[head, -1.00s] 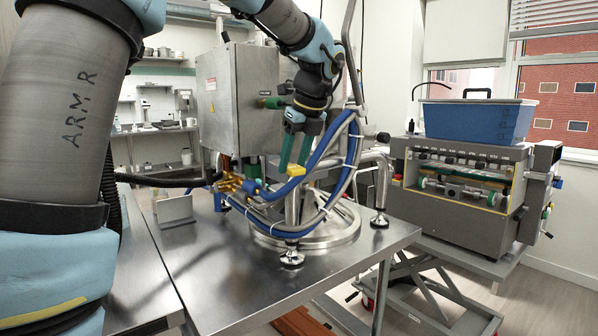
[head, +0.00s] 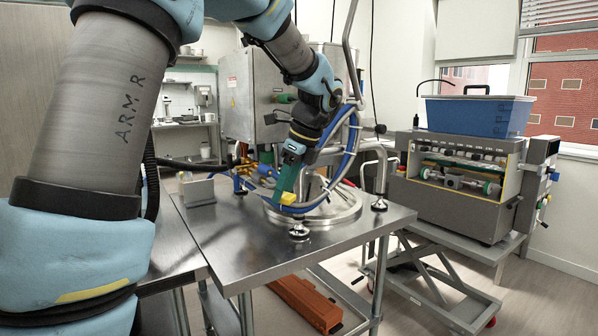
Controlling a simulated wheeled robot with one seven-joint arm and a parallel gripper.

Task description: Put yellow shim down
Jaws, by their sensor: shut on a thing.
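The yellow shim (head: 288,198) is a small block at the tips of my gripper's green fingers in the head view. My gripper (head: 284,189) is shut on it and points down and slightly left, tilted. The shim appears above or in front of the steel table (head: 245,245), near the left side of the round steel base. I cannot tell whether it touches anything below. The fingers hide part of the shim.
Blue and grey hoses (head: 349,140) hang close to my gripper's right. A round steel lid (head: 335,212) and levelling feet (head: 299,231) stand on the table. A metal plate stand (head: 198,191) is at left. The front of the tabletop is clear.

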